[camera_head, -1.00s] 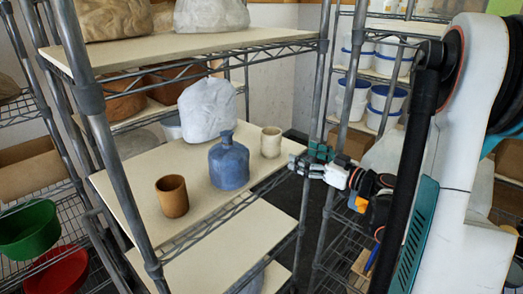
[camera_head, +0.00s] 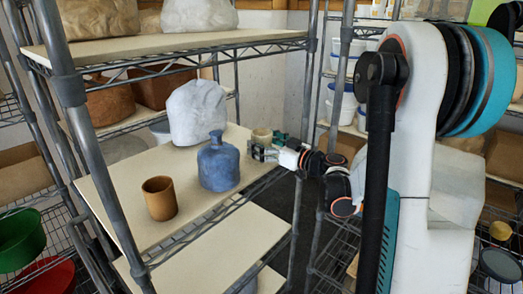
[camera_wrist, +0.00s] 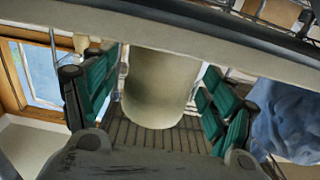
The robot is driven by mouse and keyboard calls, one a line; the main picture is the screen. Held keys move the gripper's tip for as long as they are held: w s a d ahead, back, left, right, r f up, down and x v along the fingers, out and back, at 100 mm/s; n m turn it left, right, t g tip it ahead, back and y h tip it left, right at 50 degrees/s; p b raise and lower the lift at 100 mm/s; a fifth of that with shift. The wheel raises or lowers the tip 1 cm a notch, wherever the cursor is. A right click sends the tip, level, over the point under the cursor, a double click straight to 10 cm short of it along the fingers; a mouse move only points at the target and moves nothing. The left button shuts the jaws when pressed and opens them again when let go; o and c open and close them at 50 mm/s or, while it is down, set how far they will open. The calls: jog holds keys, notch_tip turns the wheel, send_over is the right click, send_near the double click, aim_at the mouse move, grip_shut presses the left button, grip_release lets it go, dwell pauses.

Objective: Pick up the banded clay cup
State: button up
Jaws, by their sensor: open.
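A pale beige clay cup (camera_head: 261,135) stands on the middle shelf board at its back right; I cannot make out clear bands on it. My gripper (camera_head: 264,150) is at this cup, in front of its lower part. In the wrist view the cup (camera_wrist: 158,85) sits between the two teal fingers of my gripper (camera_wrist: 155,100). The fingers are open, one on each side, with small gaps visible beside the cup. A brown clay cup (camera_head: 159,199) stands apart, nearer the front left of the same board.
A blue bottle (camera_head: 218,165) stands just left of my gripper, with a whitish wrapped lump (camera_head: 196,112) behind it. Shelf posts (camera_head: 304,130) and the upper shelf (camera_head: 170,48) frame the space. The board's front right is bare.

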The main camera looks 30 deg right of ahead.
jog(key=shift+w+a, duration=0.15)
jog(key=shift+w, duration=0.35)
jog(key=c, duration=1.3)
